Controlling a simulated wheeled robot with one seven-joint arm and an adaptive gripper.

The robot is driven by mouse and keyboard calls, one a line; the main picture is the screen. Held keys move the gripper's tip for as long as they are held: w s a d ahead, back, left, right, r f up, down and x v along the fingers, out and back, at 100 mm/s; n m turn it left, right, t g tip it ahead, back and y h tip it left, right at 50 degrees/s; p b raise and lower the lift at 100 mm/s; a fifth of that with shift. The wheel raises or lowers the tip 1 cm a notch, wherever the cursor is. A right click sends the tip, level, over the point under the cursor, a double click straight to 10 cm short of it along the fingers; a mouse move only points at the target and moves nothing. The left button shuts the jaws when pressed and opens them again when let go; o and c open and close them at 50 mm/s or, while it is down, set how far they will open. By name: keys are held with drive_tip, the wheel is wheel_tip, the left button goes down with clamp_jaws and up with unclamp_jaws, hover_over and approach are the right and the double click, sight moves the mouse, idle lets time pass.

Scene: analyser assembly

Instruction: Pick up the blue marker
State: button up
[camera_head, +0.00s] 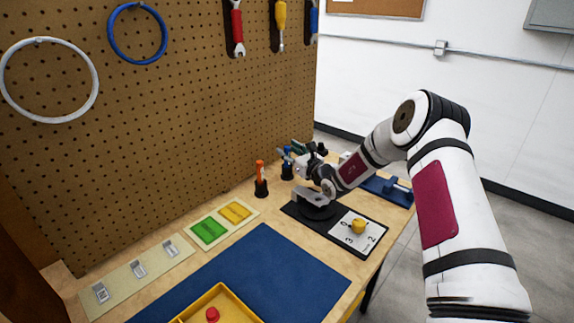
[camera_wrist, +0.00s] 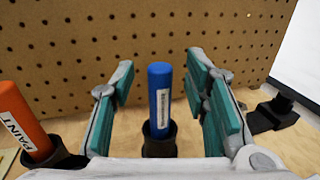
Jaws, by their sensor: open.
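The blue marker (camera_wrist: 160,95) stands upright in a black holder (camera_wrist: 159,142) in the wrist view, with a white label on its side. My gripper (camera_wrist: 162,85) is open, with one teal-padded finger on each side of the marker and a gap on both sides. In the head view, the blue marker (camera_head: 287,160) shows small at the back of the table, and my gripper (camera_head: 292,155) is beside it, partly overlapping it. I cannot tell the exact depth of the fingers around the marker.
An orange marker (camera_wrist: 20,122) stands in its own black holder to the left. A pegboard (camera_head: 170,120) rises behind. A black board with a yellow knob (camera_head: 358,226) lies below my arm. A blue mat (camera_head: 255,275) and a yellow tray (camera_head: 240,301) lie in front.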

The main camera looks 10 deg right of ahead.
drive_tip(key=shift+w+a, duration=0.25)
drive_tip(key=shift+w, duration=0.4)
clamp_jaws()
drive_tip(key=shift+r, duration=0.1)
